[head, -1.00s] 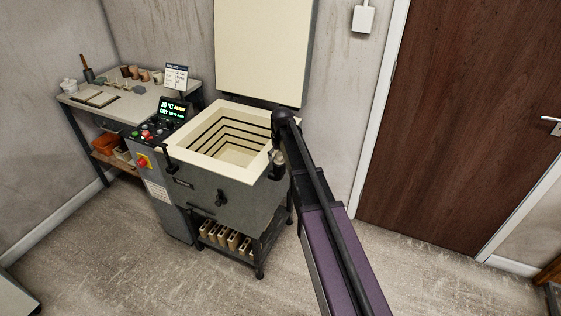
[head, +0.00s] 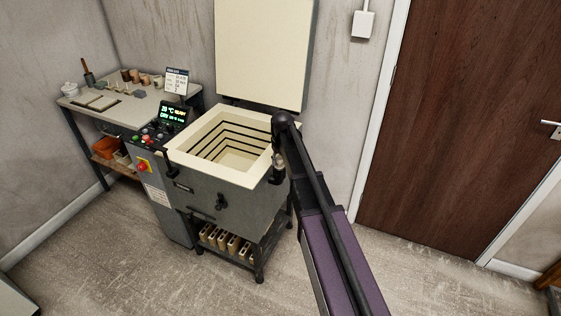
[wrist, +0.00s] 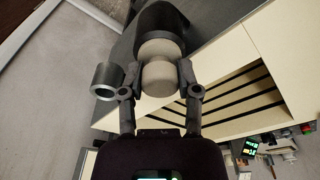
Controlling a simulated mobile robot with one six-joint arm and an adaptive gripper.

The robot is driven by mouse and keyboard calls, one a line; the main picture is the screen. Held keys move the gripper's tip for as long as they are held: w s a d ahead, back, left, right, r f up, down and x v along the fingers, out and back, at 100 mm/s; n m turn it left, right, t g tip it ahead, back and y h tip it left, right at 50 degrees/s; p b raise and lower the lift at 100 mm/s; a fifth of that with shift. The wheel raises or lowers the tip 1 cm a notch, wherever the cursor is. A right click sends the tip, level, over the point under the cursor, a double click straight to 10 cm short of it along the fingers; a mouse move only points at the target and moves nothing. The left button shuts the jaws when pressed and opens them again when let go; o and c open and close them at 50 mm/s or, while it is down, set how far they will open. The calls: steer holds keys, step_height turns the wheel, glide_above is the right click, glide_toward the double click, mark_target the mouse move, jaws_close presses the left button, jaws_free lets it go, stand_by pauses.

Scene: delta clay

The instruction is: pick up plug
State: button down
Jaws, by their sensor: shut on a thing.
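The plug (wrist: 160,78) is a pale, rounded, stepped piece in the wrist view. My gripper (wrist: 161,72) is shut on it, with one finger on each side. The plug's wider pale part lies behind its narrower end, against a dark rounded piece (wrist: 165,17). I cannot tell whether the plug touches that piece. In the head view, my gripper (head: 279,160) is small and partly hidden by my arm, at the right side of the open kiln (head: 215,200).
A grey metal tube (wrist: 106,79) sits just left of my left finger in the wrist view. The kiln's raised lid (head: 262,50) stands behind it. A worktable (head: 125,110) with small pots is at the left. A door (head: 460,110) and open floor are at the right.

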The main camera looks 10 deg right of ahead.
mark_target(279, 157)
steer(key=shift+r+p, duration=1.4)
steer(key=shift+r, duration=0.15)
steer(key=s+d+r+p, duration=0.1)
steer(key=s+d, duration=0.1)
steer(key=s, duration=0.5)
steer(key=s+d, duration=0.2)
steer(key=s, duration=0.6)
steer(key=shift+s+d+r+p, duration=0.15)
steer(key=shift+d+r+p, duration=0.2)
steer(key=shift+r+p, duration=0.05)
steer(key=shift+s, duration=0.15)
